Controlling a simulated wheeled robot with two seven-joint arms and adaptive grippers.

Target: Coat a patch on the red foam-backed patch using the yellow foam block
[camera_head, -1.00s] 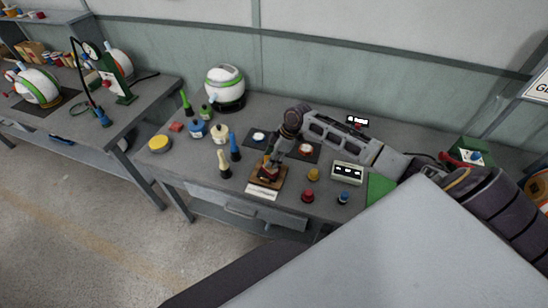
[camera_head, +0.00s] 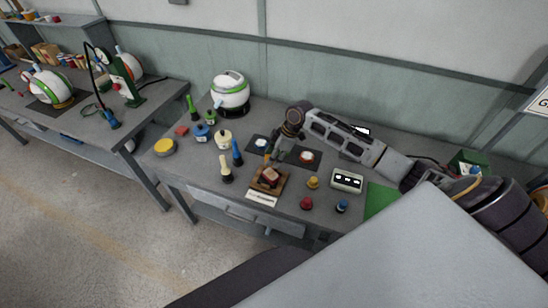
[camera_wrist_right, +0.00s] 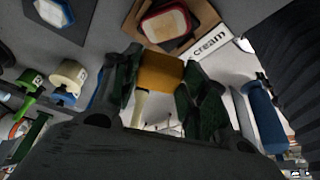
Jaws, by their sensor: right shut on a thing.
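The red foam-backed patch (camera_head: 270,176) sits on a brown wooden board (camera_head: 257,187) near the table's front edge. In the right wrist view the patch (camera_wrist_right: 165,24) shows a pale tan face with a red rim. My right gripper (camera_head: 270,159) is just behind and above the board. In the right wrist view my right gripper (camera_wrist_right: 160,80) is shut on the yellow foam block (camera_wrist_right: 160,72), which is apart from the patch. A label reading "cream" (camera_wrist_right: 211,41) lies at the board's edge. My left gripper is out of view.
Beside the board stand a cream-handled tool (camera_head: 226,170) and a blue-handled one (camera_head: 237,153). Yellow (camera_head: 313,182), red (camera_head: 306,202) and blue (camera_head: 342,206) knobs and a grey meter box (camera_head: 347,180) stand to the right. Dark mats with round dishes (camera_head: 307,156) lie behind.

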